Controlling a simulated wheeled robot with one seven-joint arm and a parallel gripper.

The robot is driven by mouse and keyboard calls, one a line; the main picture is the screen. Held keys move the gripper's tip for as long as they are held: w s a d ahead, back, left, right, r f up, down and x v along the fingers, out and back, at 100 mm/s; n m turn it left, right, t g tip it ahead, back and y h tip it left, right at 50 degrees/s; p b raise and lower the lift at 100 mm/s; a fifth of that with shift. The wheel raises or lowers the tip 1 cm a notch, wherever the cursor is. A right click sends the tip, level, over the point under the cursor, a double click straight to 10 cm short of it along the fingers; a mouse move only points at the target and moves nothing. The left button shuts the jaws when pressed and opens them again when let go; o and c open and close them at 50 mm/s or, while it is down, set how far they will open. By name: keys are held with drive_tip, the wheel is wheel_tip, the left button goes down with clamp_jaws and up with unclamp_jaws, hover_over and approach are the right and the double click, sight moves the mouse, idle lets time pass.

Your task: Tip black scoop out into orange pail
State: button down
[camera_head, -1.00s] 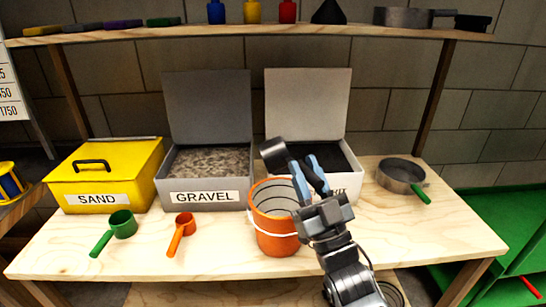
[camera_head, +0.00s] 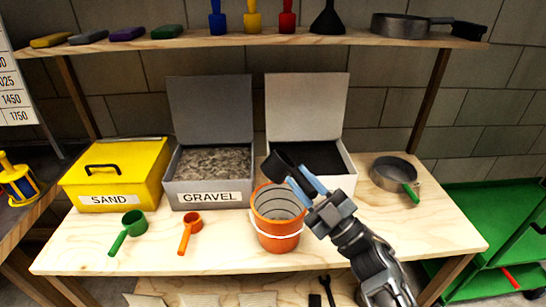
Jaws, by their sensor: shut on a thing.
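The orange pail (camera_head: 278,237) stands upright at the front middle of the wooden bench, with a white handle band around it. Dark ring lines show on its inner wall. My gripper (camera_head: 302,184) is shut on the black scoop (camera_head: 281,164). The scoop is held above the pail's back rim, its cup up and left of the fingers. The cup looks tilted, and I cannot tell what is in it. The scoop's handle is mostly hidden between the fingers.
Behind stand the closed yellow SAND box (camera_head: 112,180), the open GRAVEL box (camera_head: 206,195) and an open white box (camera_head: 342,182) with black contents. A green scoop (camera_head: 133,222) and orange scoop (camera_head: 191,222) lie left of the pail. A sieve-like pan (camera_head: 393,171) lies right. A shelf (camera_head: 160,45) runs above.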

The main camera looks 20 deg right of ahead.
drive_tip(key=n+g+p, duration=0.1)
drive_tip(key=n+g+y, duration=0.1)
drive_tip(key=shift+r+n+p, duration=0.35)
drive_tip(key=shift+n+p, duration=0.05)
drive_tip(key=n+g, duration=0.1)
drive_tip(key=n, duration=0.1)
drive_tip(key=n+g, duration=0.2)
drive_tip(key=r+n+g, duration=0.1)
drive_tip(key=n+g, duration=0.1)
drive_tip(key=shift+h, duration=0.3)
